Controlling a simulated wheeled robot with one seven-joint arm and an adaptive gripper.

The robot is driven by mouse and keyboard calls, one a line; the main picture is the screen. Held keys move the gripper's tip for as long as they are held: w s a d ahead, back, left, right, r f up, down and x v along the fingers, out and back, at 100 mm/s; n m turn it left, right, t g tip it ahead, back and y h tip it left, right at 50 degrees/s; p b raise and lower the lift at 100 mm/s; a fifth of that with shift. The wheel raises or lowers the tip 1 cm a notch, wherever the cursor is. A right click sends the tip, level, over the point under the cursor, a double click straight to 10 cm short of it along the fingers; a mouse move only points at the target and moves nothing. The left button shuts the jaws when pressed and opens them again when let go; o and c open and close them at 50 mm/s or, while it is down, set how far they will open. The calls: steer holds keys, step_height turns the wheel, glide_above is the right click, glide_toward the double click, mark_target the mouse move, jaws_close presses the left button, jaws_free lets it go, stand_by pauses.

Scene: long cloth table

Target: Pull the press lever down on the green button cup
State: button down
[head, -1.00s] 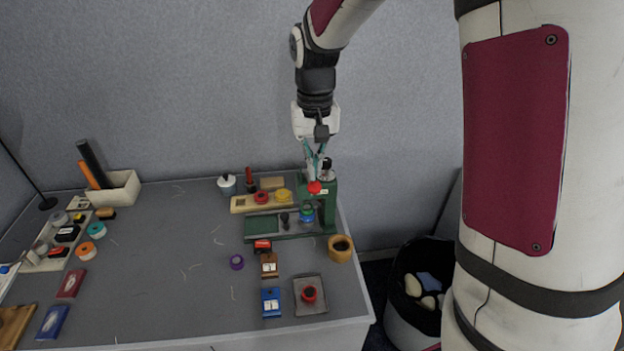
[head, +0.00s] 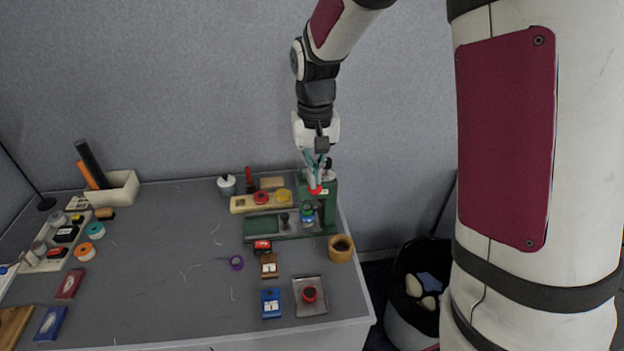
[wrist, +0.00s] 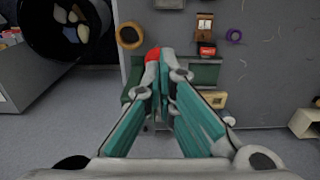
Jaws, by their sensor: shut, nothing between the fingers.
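The green press (head: 331,205) stands at the back right of the table; its base also shows in the wrist view (wrist: 205,73). Its lever ends in a red knob (head: 315,190), which shows beside my fingertips in the wrist view (wrist: 153,54). A small green and blue cup (head: 307,215) sits under the press head. My gripper (head: 314,184) is shut and empty, pointing down at the red knob. Its fingertips (wrist: 165,62) are at the knob, partly covering it; I cannot tell whether they touch.
A cream tray (head: 240,204) with red and yellow pieces lies behind the press base. A wooden ring cup (head: 341,249) stands in front of the press, near the right table edge. A black bin (head: 401,290) is beyond that edge. The table's middle is mostly clear.

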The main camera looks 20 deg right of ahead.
steer(key=shift+f, duration=0.3)
steer(key=shift+s+a+f, duration=0.1)
steer(key=shift+s+f, duration=0.2)
steer(key=shift+f, duration=0.4)
steer(key=shift+s+f, duration=0.25)
steer(key=shift+f, duration=0.5)
steer(key=shift+s+a+f, duration=0.1)
steer(key=shift+s+f, duration=0.1)
steer(key=shift+f, duration=0.6)
steer(key=shift+s+f, duration=0.15)
steer(key=shift+f, duration=0.6)
steer(key=shift+f, duration=0.1)
steer(key=shift+s+f+b, duration=0.1)
steer(key=shift+f+b, duration=0.2)
steer(key=shift+f, duration=1.25)
